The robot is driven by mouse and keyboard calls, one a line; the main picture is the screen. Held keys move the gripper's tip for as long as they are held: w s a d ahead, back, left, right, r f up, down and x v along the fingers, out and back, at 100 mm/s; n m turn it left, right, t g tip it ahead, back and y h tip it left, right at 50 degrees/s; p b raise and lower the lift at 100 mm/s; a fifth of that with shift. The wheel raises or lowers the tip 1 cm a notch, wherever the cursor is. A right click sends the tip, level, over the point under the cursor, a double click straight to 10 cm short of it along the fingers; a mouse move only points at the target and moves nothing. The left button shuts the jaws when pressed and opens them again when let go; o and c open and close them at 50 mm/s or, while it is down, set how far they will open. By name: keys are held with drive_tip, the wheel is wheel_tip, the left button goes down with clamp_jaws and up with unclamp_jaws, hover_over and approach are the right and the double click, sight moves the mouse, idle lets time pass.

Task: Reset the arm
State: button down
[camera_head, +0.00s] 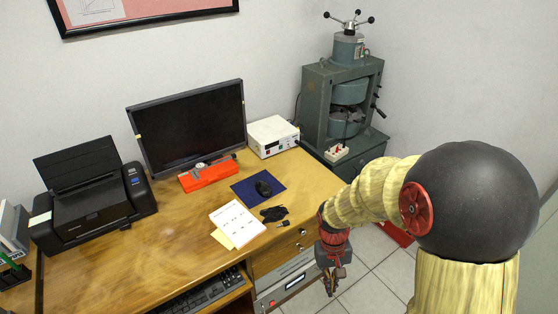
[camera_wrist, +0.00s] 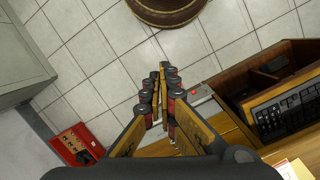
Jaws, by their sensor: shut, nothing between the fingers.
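My gripper (camera_head: 332,279) hangs at the end of my arm, beyond the right edge of the desk, over the tiled floor. In the wrist view my gripper (camera_wrist: 162,72) points down at the floor with its fingertips together. It holds nothing. My arm reaches in from the right of the head view and is bent, with the wrist low near the desk's drawers.
A green machine (camera_head: 345,100) stands behind. The keyboard (camera_wrist: 285,110) sits in a shelf. A red box (camera_wrist: 78,145) is on the floor. White floor tiles (camera_wrist: 85,50) are partly clear.

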drive_tip(key=s+d+r+t, duration=0.1)
drive_tip(key=s+r, duration=0.3)
drive_tip(key=r, duration=0.5)
drive_tip(key=s+d+r+t, duration=0.1)
drive_tip(key=s+r+t, duration=0.3)
drive_tip(key=r, duration=0.5)
drive_tip(key=s+d+r+m+t, duration=0.1)
drive_tip(key=s+r, duration=0.3)
drive_tip(key=r, duration=0.5)
drive_tip(key=shift+s+d+t+y, duration=0.15)
drive_tip(key=shift+d+t+y, duration=0.25)
drive_tip(key=shift+t, duration=0.4)
